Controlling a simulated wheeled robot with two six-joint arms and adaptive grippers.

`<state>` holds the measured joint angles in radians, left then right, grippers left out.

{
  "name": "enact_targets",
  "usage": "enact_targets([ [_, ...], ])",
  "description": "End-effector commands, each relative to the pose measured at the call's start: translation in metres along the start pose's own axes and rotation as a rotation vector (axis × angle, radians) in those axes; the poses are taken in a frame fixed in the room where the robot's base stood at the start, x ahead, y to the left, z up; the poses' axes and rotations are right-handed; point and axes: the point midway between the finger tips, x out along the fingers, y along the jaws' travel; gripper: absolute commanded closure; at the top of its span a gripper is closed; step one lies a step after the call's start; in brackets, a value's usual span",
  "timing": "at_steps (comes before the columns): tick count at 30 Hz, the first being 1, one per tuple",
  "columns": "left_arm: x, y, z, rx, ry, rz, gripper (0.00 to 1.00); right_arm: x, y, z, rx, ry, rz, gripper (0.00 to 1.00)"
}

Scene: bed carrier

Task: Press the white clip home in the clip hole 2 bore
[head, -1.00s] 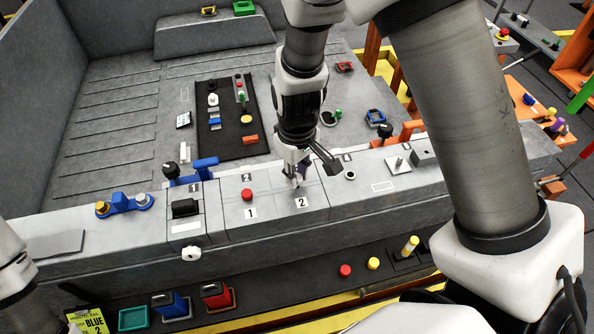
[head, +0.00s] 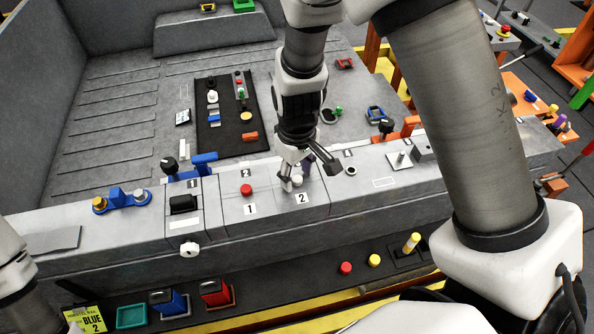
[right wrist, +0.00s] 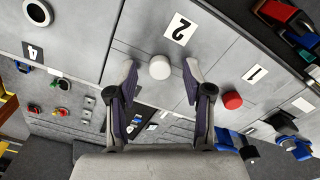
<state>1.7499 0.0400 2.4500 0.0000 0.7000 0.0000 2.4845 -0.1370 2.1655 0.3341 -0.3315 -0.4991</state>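The white clip (right wrist: 160,67) shows as a round white cap at the rail surface beside the "2" label in the right wrist view. In the head view the white clip (head: 297,181) stands just above that label. How deep it sits in the bore cannot be told; the bore is hidden under it. My right gripper (right wrist: 160,73) is open, one finger on each side of the clip with gaps between. In the head view my right gripper (head: 300,177) points down over the rail. My left gripper is out of view.
A red clip (head: 246,190) sits beside label "1" on the grey rail (head: 340,204). A black rocker switch (head: 184,203) and blue handle (head: 204,164) are to the left. A white-ringed hole (head: 350,169) lies to the right.

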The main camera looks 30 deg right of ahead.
Motion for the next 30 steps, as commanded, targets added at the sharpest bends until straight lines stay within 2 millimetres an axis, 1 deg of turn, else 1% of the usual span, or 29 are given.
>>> enact_targets([
  [4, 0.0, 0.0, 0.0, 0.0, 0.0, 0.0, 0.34, -0.003, 0.0, 0.0, 0.0, 0.001, 0.0, 0.49],
  [7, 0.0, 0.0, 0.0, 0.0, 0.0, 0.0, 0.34, -0.016, 0.0, -0.001, -0.002, 0.004, 0.0, 0.49],
  [11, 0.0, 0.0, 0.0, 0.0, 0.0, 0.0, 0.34, -0.046, 0.0, -0.002, -0.001, 0.007, 0.001, 0.49],
  [15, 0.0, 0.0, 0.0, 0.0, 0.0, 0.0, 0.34, -0.083, 0.0, -0.002, 0.0, 0.007, 0.001, 0.49],
  [19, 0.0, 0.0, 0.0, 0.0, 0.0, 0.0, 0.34, -0.108, 0.0, -0.001, 0.0, 0.004, 0.0, 0.49],
  [21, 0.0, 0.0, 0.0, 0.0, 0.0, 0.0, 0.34, -0.116, 0.0, -0.001, 0.0, 0.003, 0.0, 0.49],
  [23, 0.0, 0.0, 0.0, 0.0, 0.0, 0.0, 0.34, -0.119, 0.0, 0.0, 0.0, 0.001, 0.0, 0.49],
  [30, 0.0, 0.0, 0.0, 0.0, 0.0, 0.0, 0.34, -0.12, 0.0, 0.0, 0.0, 0.0, 0.0, 0.49],
])
